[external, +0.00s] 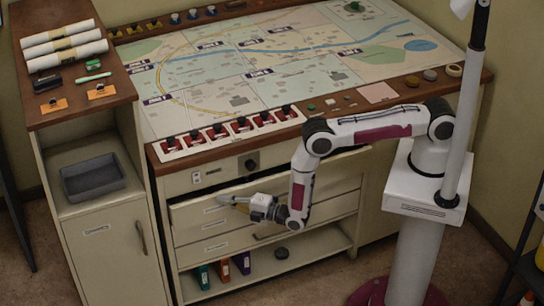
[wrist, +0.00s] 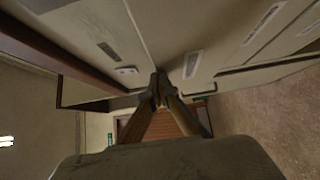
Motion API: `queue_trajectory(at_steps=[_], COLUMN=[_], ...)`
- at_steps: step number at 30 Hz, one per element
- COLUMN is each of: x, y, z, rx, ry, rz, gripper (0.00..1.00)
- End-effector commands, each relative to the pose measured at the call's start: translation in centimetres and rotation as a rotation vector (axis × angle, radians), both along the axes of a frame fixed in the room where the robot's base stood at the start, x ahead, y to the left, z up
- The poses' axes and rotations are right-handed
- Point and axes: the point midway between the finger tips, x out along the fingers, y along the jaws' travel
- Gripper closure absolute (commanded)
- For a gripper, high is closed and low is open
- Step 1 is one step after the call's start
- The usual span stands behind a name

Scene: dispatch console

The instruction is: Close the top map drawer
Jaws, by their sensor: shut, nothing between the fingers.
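The top map drawer (external: 190,214) is the upper pale drawer front in the console, below the control strip. Its front stands a little proud of the cabinet, with a narrow dark gap above it toward the right. In the wrist view, the drawer front (wrist: 178,42) carries a pale label. My gripper (external: 224,200) is shut and empty at the left half of this front, close to its label and upper edge. In the wrist view, the closed fingertips (wrist: 158,82) are at the drawer's edge; I cannot tell whether they touch it. My gripper hides part of the front.
Lower drawers (external: 205,247) and an open shelf with several binders (external: 222,270) are below. The map tabletop (external: 290,75) overhangs above, with a row of red switches (external: 217,132). A side cabinet (external: 110,255) stands at the left. Floor is free in front.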

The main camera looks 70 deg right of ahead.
Motion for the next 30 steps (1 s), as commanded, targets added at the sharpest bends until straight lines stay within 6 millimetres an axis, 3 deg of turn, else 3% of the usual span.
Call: queue_trajectory(at_steps=[19, 30], x=[0.6, -0.9], y=[-0.5, 1.1], z=[0.0, 0.0], rx=[0.0, 0.0], ry=[-0.001, 0.0], rz=[0.0, 0.002], gripper=[1.0, 1.0])
